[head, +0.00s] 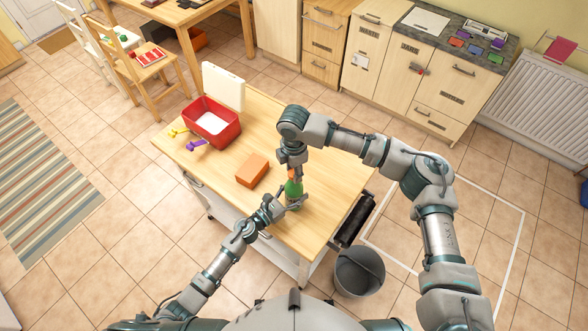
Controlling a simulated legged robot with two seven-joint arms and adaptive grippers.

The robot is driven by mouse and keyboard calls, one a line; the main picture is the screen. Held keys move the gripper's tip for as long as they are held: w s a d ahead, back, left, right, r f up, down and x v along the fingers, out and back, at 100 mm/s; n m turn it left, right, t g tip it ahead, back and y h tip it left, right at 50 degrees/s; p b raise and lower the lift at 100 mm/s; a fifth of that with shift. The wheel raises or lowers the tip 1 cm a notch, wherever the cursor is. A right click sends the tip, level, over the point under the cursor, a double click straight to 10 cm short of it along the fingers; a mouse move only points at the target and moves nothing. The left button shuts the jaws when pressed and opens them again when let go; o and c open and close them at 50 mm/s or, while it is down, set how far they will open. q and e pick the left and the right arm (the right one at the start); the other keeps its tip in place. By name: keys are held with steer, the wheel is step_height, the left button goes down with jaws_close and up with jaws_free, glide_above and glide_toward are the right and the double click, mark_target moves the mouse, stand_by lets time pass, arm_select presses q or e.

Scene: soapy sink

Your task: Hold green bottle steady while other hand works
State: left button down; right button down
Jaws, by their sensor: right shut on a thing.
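The green bottle (293,188) stands upright near the front right part of the wooden table top. An orange piece (292,174), which looks like its cap, shows at its top. My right gripper (292,169) comes down from above and is shut on this orange piece. My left gripper (294,204) reaches in from the lower left at the bottle's lower part, with its fingers beside the bottle. Whether they press on it is too small to tell. The bottle's base is partly hidden by the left gripper.
On the table (322,215) are an orange-brown block (252,171), a red bin (226,133) with a white lid standing behind it, and yellow and purple small items (196,144). A grey bucket (360,272) stands on the floor to the right. The table's right part is clear.

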steer(key=m, duration=0.4)
steer(key=shift+s+f, duration=0.1)
steer(key=m, duration=0.5)
steer(key=shift+m, duration=0.3)
steer(key=c, duration=0.7)
jaws_free()
steer(key=shift+a, duration=0.1)
steer(key=shift+o, duration=0.2)
steer(key=shift+r, duration=0.2)
step_height(320, 180, up, 12)
steer(key=shift+f, duration=0.2)
arm_select(q)
steer(key=shift+c, duration=1.1)
jaws_free()
